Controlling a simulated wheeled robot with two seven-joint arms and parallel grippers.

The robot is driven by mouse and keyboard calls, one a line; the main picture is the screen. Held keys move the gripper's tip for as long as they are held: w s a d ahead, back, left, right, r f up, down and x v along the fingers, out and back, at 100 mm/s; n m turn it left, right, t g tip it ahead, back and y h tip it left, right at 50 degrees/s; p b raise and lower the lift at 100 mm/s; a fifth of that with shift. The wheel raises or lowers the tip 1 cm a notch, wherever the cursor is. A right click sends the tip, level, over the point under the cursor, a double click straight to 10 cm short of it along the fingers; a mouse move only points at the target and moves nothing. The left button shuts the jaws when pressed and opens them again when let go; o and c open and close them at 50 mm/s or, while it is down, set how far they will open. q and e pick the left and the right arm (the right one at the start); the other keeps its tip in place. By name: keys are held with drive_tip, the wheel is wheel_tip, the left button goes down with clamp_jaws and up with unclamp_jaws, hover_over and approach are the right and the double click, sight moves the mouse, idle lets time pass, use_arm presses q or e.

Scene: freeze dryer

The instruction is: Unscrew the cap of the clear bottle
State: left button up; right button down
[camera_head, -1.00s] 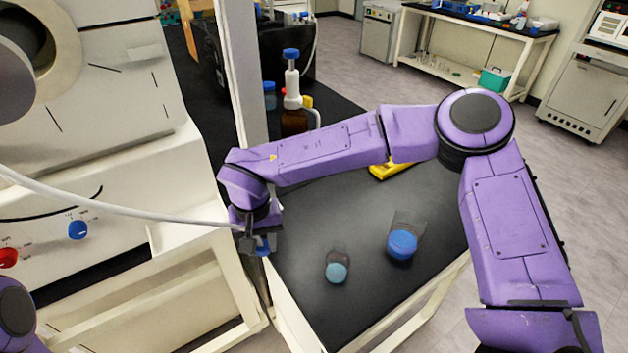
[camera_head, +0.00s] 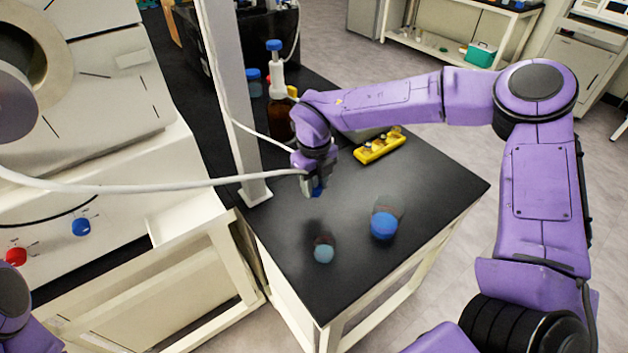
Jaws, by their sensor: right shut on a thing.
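My right gripper (camera_head: 313,188) hangs above the black bench top, right of the white post's foot. It is shut on a small blue thing, partly hidden between the fingers; I cannot tell whether it is a cap. A small vessel with a blue cap (camera_head: 253,75) stands far back, beside the brown bottle (camera_head: 279,112); it may be the clear bottle, but it is too small to be sure. The right gripper is in front of it and apart from it. My left gripper is out of view; only part of my left arm shows at the lower left.
Two clear vessels with blue contents, a larger one (camera_head: 383,225) and a smaller one (camera_head: 323,253), stand near the bench's front. A yellow rack (camera_head: 380,146) lies behind. The white post (camera_head: 225,110) and a white hose (camera_head: 150,187) are left of my right gripper.

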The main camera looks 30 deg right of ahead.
drive_tip(key=b, duration=0.4)
hover_over(314, 210)
wheel_tip(314, 210, down, 4)
drive_tip(key=shift+f, duration=0.25)
drive_tip(key=shift+f+b, duration=0.5)
drive_tip(key=shift+f, duration=0.4)
drive_tip(key=shift+f, duration=0.35)
drive_tip(key=shift+c, duration=0.5)
unclamp_jaws()
drive_tip(key=shift+r, duration=0.15)
